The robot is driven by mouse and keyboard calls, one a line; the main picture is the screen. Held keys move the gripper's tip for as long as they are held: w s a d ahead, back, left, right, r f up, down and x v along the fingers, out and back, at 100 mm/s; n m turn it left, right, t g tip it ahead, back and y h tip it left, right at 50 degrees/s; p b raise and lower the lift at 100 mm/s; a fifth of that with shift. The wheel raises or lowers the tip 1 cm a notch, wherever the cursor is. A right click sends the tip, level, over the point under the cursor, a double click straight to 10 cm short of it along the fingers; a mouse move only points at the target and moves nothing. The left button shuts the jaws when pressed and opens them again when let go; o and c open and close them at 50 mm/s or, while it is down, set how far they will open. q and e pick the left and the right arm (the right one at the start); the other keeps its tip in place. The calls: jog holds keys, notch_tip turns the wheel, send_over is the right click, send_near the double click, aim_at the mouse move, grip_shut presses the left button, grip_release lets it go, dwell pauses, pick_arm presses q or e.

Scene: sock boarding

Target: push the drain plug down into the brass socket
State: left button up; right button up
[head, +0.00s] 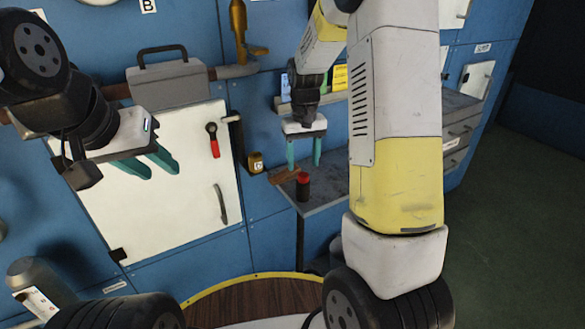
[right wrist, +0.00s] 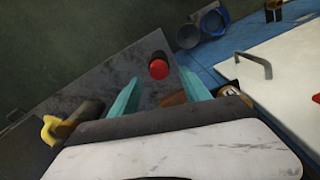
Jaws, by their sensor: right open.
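A dark cylinder with a red top (head: 303,187) stands upright on the grey bench; I cannot tell whether it is the drain plug. My right gripper (head: 304,166) is open and empty, pointing down, with its teal fingertips apart above and behind the red top. In the right wrist view the red top (right wrist: 158,69) shows between the fingers (right wrist: 158,80). My left gripper (head: 161,175) is open and empty in front of the white panel. A small brass-rimmed fitting (head: 255,162) sits by the wall; I cannot tell whether it is the brass socket.
The grey bench (head: 325,192) has a brown block (head: 283,175) near the cylinder. The white panel (head: 185,205) carries a red-handled lever (head: 213,140). A grey toolbox (head: 168,82) stands above it. A round wooden table (head: 265,300) is below. Open floor (head: 510,220) lies right.

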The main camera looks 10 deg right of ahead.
aim_at(304, 174)
notch_tip(304, 174, down, 4)
jog(key=shift+f, duration=0.15)
jog(key=shift+d, duration=0.1)
grip_shut()
dwell(0.3)
